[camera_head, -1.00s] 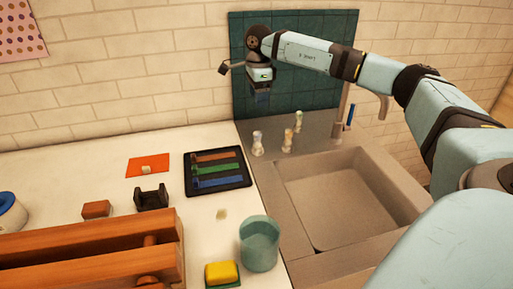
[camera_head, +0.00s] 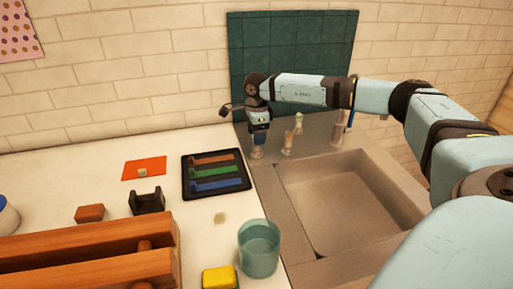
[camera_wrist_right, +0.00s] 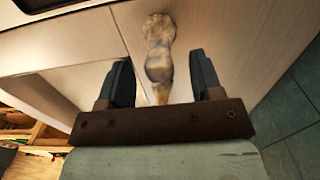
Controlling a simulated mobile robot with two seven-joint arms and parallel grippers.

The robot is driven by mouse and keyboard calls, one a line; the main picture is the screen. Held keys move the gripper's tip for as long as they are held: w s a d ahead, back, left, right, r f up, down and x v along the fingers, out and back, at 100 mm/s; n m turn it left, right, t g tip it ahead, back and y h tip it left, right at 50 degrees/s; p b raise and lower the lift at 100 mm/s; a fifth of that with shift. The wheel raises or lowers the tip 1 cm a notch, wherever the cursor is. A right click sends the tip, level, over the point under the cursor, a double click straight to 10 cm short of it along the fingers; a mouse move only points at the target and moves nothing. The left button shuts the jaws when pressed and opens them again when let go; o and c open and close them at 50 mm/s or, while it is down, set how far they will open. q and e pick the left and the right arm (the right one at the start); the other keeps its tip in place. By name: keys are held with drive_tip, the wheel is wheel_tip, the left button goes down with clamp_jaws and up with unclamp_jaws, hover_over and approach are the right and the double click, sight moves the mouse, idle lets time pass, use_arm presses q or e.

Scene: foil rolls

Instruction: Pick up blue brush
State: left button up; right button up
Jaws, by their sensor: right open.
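A long blue item (camera_head: 217,186), likely the blue brush, lies in the black tray (camera_head: 186,184) below a green one (camera_head: 216,172) and a reddish-brown one (camera_head: 214,159). Another thin blue object (camera_head: 351,117) stands by the tap; I cannot tell what it is. My right gripper (camera_head: 259,141) points down at the sink's back left corner, right of the tray. It is open, directly above a small pale figurine (camera_head: 257,152). In the right wrist view the figurine (camera_wrist_right: 159,55) shows between the spread fingers (camera_wrist_right: 162,82), not clasped. My left gripper is out of view.
More small figurines (camera_head: 289,143) stand to the right on the sink's back ledge. The empty sink (camera_head: 345,205) is at right. A teal cup (camera_head: 259,250), yellow sponge (camera_head: 219,277) and wooden rack (camera_head: 90,245) stand in front. A dark green tiled panel (camera_head: 292,50) rises behind.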

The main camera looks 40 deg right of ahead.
sight(256, 152)
drive_tip(key=shift+f, duration=1.3)
drive_tip(key=c, duration=1)
drive_tip(key=shift+r, duration=0.15)
